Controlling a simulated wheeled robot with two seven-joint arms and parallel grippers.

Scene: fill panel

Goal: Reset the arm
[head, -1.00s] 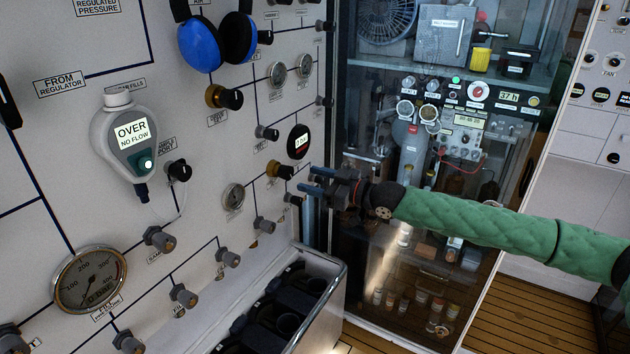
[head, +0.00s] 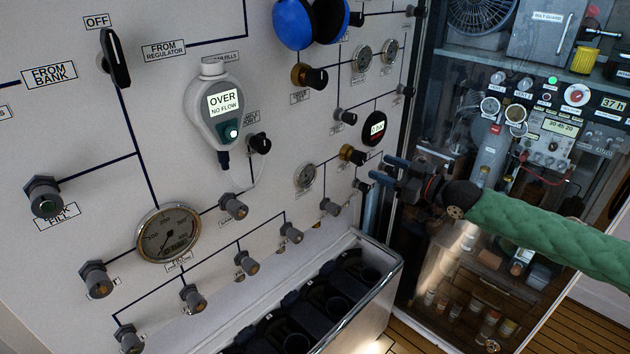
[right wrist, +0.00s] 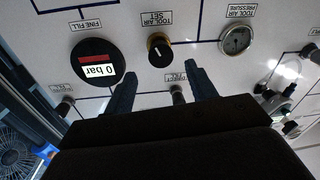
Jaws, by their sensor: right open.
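My right arm, in a green quilted sleeve, comes in from the right in the head view. Its gripper (head: 382,172) is open and empty, with two blue-grey fingers apart, in front of the right part of the white panel (head: 90,200). In the right wrist view the fingers (right wrist: 157,85) point toward the panel, with a small grey fitting showing between them. A black round gauge (right wrist: 97,62) reading 0 bar and a brass-based knob (right wrist: 159,48) lie beyond the fingertips. I cannot tell whether the fingers touch anything. My left gripper is not in view.
An analyser (head: 213,105) reading OVER, NO FLOW hangs on the panel among knobs, valves and gauges. Blue ear defenders (head: 293,22) hang above. An open bin (head: 380,262) with black slots stands below the panel. A glass-fronted cabinet (head: 480,235) stands right, with wooden floor (head: 400,338) below.

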